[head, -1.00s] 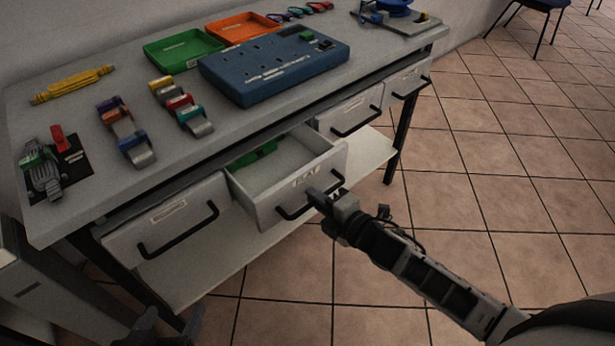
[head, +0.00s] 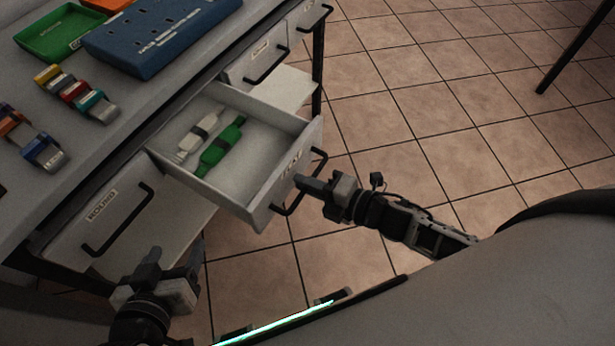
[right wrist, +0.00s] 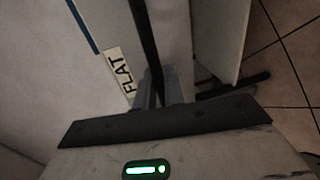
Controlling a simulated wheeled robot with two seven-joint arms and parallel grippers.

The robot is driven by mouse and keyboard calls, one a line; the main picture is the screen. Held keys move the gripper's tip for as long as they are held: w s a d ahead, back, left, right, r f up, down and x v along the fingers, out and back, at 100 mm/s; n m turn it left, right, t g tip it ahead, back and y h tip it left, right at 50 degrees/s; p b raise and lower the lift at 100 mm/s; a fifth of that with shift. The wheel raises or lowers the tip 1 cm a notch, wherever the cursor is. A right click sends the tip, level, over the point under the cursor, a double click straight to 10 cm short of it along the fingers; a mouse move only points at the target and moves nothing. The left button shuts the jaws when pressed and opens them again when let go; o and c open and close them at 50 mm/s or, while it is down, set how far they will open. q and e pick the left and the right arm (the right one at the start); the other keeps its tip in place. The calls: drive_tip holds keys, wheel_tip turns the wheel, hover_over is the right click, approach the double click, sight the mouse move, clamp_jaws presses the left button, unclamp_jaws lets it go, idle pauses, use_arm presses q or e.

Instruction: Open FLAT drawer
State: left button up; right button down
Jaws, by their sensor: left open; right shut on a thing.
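The FLAT drawer (head: 262,205) is pulled well out from the white bench in the head view. Its label reads FLAT in the right wrist view (right wrist: 119,75). My right gripper (head: 308,184) is shut on the drawer's black handle (head: 317,165); the handle also runs between the fingers in the right wrist view (right wrist: 151,50). My left gripper (head: 165,265) is open and empty, low in front of the closed drawer to the left.
A closed drawer (head: 75,240) with a black handle is left of the open one; other closed drawers (head: 262,55) are beyond it. Tiled floor (head: 430,90) lies clear to the right.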

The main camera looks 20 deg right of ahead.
drive_tip(key=c, duration=1.6)
unclamp_jaws()
drive_tip(key=shift+c, duration=0.2)
drive_tip(key=shift+s+d, duration=0.1)
drive_tip(key=v, duration=1.5)
drive_tip(key=shift+s+d+p, duration=0.25)
drive_tip(key=shift+s+p, duration=0.05)
drive_tip(key=shift+p, duration=0.05)
drive_tip(key=shift+w, duration=0.1)
